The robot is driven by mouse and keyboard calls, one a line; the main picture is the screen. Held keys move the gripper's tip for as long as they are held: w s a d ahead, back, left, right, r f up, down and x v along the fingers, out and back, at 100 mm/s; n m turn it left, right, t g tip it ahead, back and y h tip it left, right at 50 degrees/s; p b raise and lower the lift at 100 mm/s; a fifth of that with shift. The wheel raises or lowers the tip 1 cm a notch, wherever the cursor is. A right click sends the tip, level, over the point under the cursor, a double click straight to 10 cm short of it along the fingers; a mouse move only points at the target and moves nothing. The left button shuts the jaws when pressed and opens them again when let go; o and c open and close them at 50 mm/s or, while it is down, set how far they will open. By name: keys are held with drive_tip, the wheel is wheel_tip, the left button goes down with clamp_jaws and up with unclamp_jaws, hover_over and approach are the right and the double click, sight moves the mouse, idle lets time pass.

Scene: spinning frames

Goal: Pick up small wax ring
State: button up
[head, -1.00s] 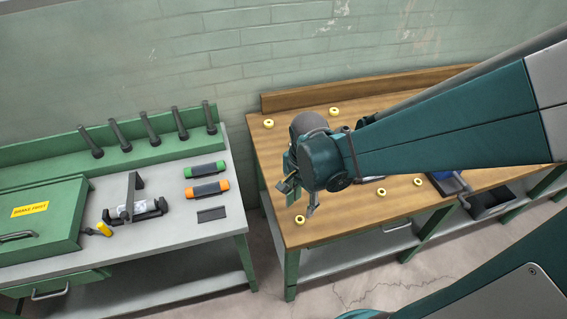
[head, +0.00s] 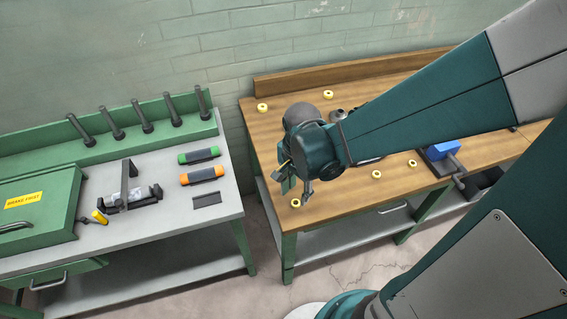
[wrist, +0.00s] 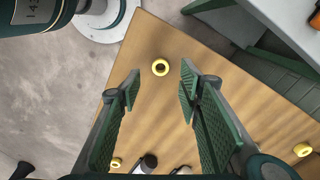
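Several small pale yellow wax rings lie spread over the wooden bench top. One wax ring (head: 295,202) is near the bench's front left corner, and it also shows in the wrist view (wrist: 160,67). My gripper (wrist: 161,80) is open and empty, with its two green padded fingers spread apart. In the wrist view this ring appears between the fingertips, toward their far end. The remaining height above it is hard to tell. In the head view my gripper points down close to this ring, and my arm hides part of the bench.
Other rings lie at the back left (head: 262,107) and right (head: 376,174) of the wooden bench (head: 270,130). A blue vise (head: 442,150) stands farther right. A grey-topped green bench (head: 160,220) with orange (head: 202,174) and green tools stands left, across a gap.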

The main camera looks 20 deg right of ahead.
sight(296, 200)
drive_tip(key=shift+f, duration=0.2)
drive_tip(key=shift+a+f+b, duration=0.1)
drive_tip(key=shift+f+b, duration=0.5)
drive_tip(key=shift+f, duration=1.8)
drive_tip(key=shift+c, duration=0.3)
drive_tip(key=c, duration=0.6)
